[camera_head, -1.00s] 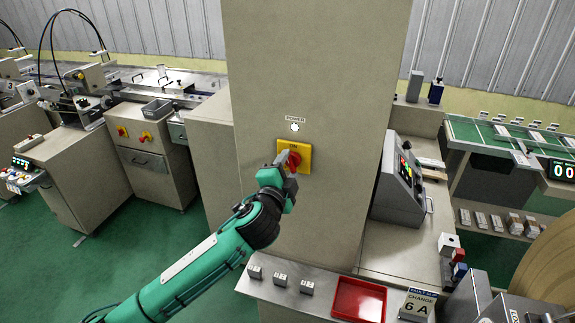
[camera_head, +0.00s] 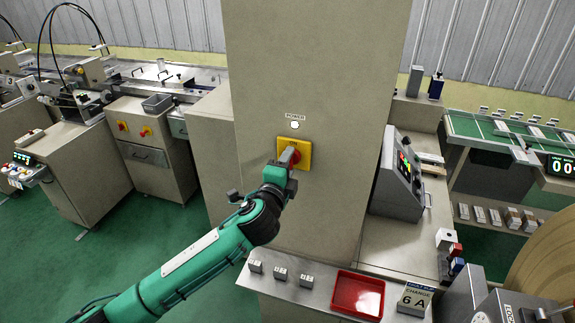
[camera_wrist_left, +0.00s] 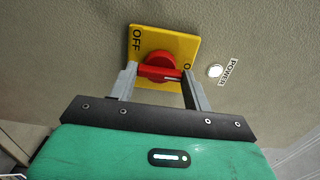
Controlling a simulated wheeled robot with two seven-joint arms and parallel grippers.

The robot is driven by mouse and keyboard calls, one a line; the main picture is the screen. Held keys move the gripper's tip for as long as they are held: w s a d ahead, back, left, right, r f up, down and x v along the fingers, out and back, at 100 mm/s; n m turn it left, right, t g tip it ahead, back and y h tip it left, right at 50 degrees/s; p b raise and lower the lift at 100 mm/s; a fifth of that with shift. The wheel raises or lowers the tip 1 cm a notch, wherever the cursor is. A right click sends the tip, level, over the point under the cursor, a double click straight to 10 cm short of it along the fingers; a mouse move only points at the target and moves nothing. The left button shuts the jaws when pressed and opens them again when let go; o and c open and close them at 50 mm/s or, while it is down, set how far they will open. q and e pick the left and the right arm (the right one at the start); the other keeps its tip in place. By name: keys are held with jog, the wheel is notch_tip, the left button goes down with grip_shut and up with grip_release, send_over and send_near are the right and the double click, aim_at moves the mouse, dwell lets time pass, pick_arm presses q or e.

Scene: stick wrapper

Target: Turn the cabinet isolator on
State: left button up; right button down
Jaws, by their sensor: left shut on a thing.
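The isolator is a red rotary knob (camera_wrist_left: 160,67) on a yellow plate (camera_head: 305,147) on the front of the tall beige cabinet (camera_head: 310,60). The wrist view shows OFF at the plate's left and a partly hidden label beginning with O at its right. My left gripper (camera_wrist_left: 160,82) is shut on the knob, with one grey finger at each side of it. In the head view, my left gripper (camera_head: 290,157) covers most of the knob. A white POWER lamp (camera_head: 295,125) sits above the plate. My right gripper is not in view.
A steel ledge (camera_head: 315,293) below the cabinet carries a red tray (camera_head: 358,295) and several small grey blocks. A control panel (camera_head: 400,175) stands to the right. Green floor (camera_head: 130,240) is open at the left.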

pick_arm(q)
jog(key=o, duration=1)
jog(key=shift+s, duration=0.1)
jog(key=b+v, duration=0.5)
jog(key=v, duration=0.8)
jog(key=shift+s+a+b, duration=0.15)
jog(key=shift+s+b, duration=0.15)
jog(key=shift+b, duration=0.05)
